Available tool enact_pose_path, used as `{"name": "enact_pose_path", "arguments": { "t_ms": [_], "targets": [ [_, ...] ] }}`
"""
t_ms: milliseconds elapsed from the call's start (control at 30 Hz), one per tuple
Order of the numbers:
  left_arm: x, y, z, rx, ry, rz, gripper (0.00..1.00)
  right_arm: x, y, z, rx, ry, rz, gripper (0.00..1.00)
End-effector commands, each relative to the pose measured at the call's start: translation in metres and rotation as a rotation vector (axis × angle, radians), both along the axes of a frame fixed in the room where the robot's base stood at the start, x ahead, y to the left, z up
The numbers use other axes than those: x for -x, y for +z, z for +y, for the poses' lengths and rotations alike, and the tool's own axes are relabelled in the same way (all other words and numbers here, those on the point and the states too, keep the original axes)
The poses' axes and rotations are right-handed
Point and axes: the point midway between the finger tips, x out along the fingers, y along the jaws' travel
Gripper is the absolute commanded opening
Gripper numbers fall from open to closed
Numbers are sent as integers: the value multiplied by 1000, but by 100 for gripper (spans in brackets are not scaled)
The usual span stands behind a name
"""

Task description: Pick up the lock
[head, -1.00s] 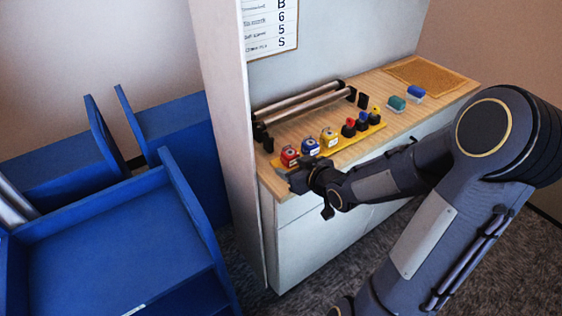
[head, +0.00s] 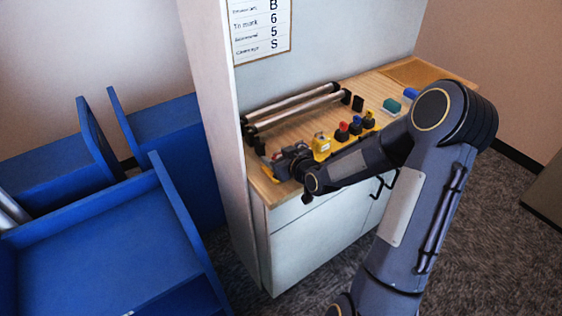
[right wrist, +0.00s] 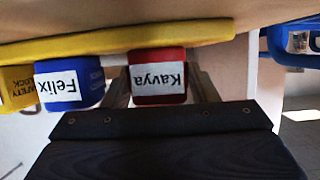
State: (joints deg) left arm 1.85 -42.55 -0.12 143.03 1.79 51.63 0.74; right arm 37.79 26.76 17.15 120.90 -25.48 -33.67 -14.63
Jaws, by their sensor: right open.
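A red lock labelled Kavya (right wrist: 158,76) hangs under a yellow rack edge in the right wrist view. A blue lock labelled Felix (right wrist: 72,83) is left of it, and a yellow lock (right wrist: 17,88) is at the left edge. My right gripper (right wrist: 160,72) is open, with one finger on each side of the red lock; I cannot tell whether they touch it. In the head view the right gripper (head: 279,166) is at the near end of the yellow rack and hides the red and blue locks. The yellow lock (head: 321,146) shows there. My left gripper is not in view.
Several red, blue and black pieces (head: 355,126) stand farther along the rack. Metal rollers (head: 295,108) lie behind it on the wooden counter. Green (head: 391,106) and blue items are farther right. Blue bins (head: 105,240) fill the left.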

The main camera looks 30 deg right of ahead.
Motion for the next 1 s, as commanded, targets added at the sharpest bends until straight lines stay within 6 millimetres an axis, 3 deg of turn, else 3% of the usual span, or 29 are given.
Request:
{"name": "enact_pose_path", "arguments": {
  "t_ms": [167,433,767,1000],
  "targets": [
    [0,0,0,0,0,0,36,0,0,0,0,0,0,51],
    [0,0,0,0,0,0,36,0,0,0,0,0,0,16],
    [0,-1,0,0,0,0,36,0,4,0,1,-1,-3,16],
    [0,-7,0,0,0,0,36,0,32,0,5,0,-8,16]
  ]
}}
